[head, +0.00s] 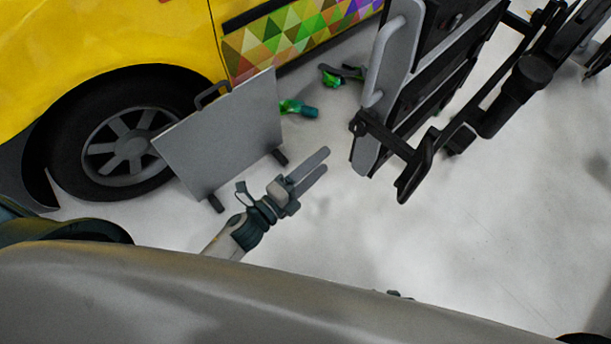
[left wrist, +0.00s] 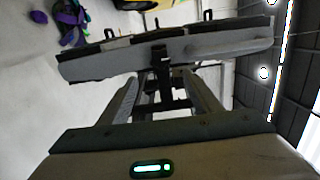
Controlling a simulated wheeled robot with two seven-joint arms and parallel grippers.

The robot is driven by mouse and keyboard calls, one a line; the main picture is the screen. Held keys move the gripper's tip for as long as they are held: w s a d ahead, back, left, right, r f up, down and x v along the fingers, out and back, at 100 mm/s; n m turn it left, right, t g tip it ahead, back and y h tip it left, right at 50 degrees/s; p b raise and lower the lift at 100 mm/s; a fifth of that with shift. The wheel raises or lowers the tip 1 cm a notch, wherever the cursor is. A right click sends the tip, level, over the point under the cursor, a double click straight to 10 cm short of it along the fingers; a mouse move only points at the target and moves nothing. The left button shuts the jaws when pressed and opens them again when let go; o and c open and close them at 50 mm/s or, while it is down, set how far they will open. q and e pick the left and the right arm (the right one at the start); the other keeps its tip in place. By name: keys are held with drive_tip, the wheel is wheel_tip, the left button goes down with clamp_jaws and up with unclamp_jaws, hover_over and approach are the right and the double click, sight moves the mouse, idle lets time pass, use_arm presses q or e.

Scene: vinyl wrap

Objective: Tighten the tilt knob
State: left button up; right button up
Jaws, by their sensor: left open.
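A large tilted panel with a grey edge and handle (head: 385,60) hangs at the upper right of the head view on a black stand (head: 480,85). A black bracket (head: 390,140) with dark fittings sticks out at its lower end. I cannot tell for sure which fitting is the tilt knob. My left gripper (head: 318,161) is open and empty, left of and apart from the bracket, with its fingers pointing toward it. In the left wrist view, the open fingers (left wrist: 161,82) frame the black post under the panel (left wrist: 100,65). My right gripper is not in view.
A grey board (head: 225,130) with a handle and feet stands beside the yellow vehicle (head: 120,35) and its wheel (head: 115,150). Green items (head: 298,108) lie on the floor behind it. The pale floor (head: 440,250) is clear at lower right.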

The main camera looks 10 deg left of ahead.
use_arm(q)
drive_tip(key=v, duration=0.4)
drive_tip(key=shift+s, duration=0.15)
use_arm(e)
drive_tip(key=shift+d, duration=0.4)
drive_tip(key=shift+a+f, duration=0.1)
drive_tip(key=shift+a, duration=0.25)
use_arm(q)
drive_tip(key=s+a+f+n+g+y, duration=0.1)
drive_tip(key=a+f+n+g+y, duration=0.2)
drive_tip(key=f+n, duration=0.45)
drive_tip(key=a+f+n+y, duration=0.3)
drive_tip(key=a+f+n, duration=0.1)
drive_tip(key=f, duration=0.7)
drive_tip(key=s+a+f+n+g+y+p, duration=0.1)
drive_tip(key=s+a+f+n+g+y, duration=0.1)
drive_tip(key=s+f+n+g, duration=0.4)
drive_tip(key=s+a+f+n, duration=0.1)
drive_tip(key=s+f+n, duration=0.4)
drive_tip(key=s+f, duration=0.3)
wheel_tip(320, 180, down, 4)
drive_tip(key=shift+s+g+p, duration=0.3)
drive_tip(key=shift+s+g, duration=0.05)
drive_tip(key=shift+g, duration=0.05)
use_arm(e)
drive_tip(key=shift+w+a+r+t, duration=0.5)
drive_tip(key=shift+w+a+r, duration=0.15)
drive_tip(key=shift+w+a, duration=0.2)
